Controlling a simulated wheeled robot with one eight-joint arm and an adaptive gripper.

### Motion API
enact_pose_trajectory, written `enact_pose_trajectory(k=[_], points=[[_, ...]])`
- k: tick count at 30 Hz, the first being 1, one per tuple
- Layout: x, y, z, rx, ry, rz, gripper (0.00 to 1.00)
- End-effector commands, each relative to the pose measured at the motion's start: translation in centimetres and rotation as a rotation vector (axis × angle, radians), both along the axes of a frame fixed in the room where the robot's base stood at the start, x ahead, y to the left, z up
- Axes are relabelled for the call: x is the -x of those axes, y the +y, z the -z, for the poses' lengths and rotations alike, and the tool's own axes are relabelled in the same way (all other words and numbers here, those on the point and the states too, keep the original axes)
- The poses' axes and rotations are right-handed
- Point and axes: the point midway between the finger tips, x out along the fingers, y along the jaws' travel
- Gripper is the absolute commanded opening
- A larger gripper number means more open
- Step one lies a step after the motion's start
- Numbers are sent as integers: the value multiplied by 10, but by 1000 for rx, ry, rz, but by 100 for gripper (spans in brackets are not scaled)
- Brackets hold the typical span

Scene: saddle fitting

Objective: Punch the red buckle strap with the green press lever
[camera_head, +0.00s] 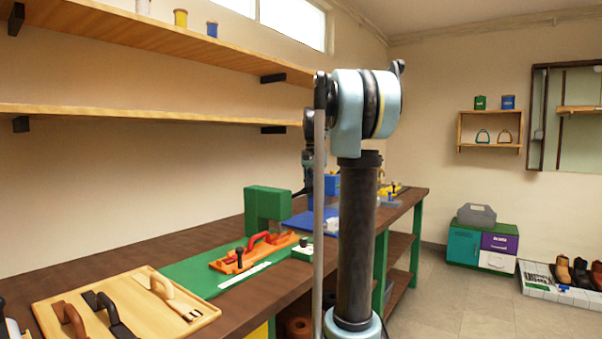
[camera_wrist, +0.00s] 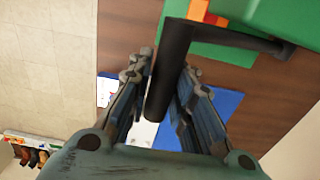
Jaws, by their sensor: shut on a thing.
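The red buckle strap (camera_head: 262,241) lies arched on an orange board (camera_head: 228,264) on the green mat in the head view. The green press (camera_head: 268,205) stands upright behind it on the bench. In the wrist view, a thick black handle (camera_wrist: 172,65) runs between my fingers, with a thin dark bar (camera_wrist: 245,41) leading right over the green surface (camera_wrist: 275,15). My gripper (camera_wrist: 165,70) is shut on this lever handle. A little orange and red shows at the top edge of the wrist view. My arm hides the gripper's grip in the head view.
A wooden tray (camera_head: 60,305) with several handled tools lies at the near left of the bench. A blue mat (camera_head: 305,221) lies beyond the press. A white strip (camera_head: 245,276) lies in front of the orange board. Open floor (camera_head: 450,295) is on the right.

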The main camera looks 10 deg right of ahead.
Motion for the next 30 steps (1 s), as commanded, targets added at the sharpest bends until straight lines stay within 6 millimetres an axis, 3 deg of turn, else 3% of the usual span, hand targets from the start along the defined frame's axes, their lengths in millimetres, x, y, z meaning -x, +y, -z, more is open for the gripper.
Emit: enact_pose_trajectory(k=[30], points=[[-12, 11, -32, 3, 3, 1, 6]])
